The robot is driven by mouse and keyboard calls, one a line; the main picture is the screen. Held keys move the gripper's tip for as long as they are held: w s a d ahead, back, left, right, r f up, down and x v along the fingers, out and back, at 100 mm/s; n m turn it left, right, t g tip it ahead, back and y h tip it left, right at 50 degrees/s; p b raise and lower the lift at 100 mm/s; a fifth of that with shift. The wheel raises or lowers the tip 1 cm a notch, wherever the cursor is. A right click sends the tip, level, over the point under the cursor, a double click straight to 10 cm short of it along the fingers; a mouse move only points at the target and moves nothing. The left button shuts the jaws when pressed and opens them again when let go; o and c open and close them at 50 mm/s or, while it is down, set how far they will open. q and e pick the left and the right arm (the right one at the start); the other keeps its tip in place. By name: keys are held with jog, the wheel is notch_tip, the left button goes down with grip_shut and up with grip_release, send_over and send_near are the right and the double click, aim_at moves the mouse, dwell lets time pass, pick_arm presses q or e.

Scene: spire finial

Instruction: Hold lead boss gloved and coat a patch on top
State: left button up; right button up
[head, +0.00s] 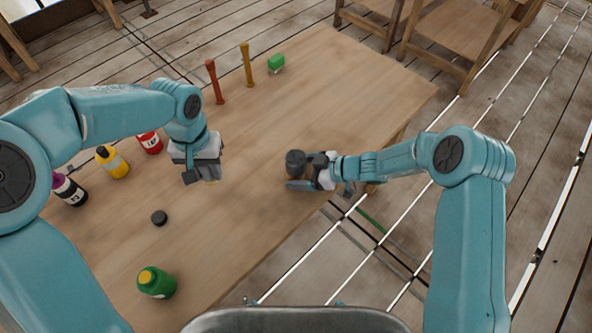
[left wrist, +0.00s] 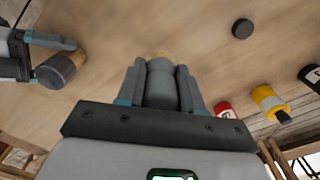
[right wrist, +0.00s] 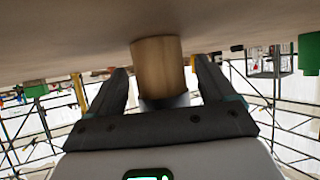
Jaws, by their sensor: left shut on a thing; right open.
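My left gripper (head: 203,176) is shut on a grey rounded tool (left wrist: 160,84) with a pale yellow tip; it points down above the table, and I cannot tell if the tip touches. An upright cylinder, perhaps the lead boss (head: 296,158), has a dark grey top and a brown wooden lower part. It stands near the table's right edge and shows in the left wrist view (left wrist: 53,72). My right gripper (head: 300,174) is open, low beside it, with a finger on either side. In the right wrist view the wooden part (right wrist: 158,66) lies between the fingers; contact is unclear.
On the wooden table (head: 330,90) stand a red post (head: 214,82), a yellow post (head: 247,65) and a green block (head: 276,63). Purple-capped (head: 69,190), yellow (head: 112,162), red (head: 149,142) and green (head: 156,282) bottles stand left and front. A black disc (head: 159,218) lies between them.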

pick_arm(q)
jog(key=shift+f, duration=0.2)
pick_arm(e)
jog(key=shift+w+a+f, duration=0.1)
jog(key=shift+a+f, duration=0.05)
jog(key=shift+a, duration=0.05)
pick_arm(q)
jog(key=shift+r, duration=0.1)
pick_arm(e)
jog(key=c, duration=0.7)
jog(key=shift+o, duration=0.2)
dwell(0.6)
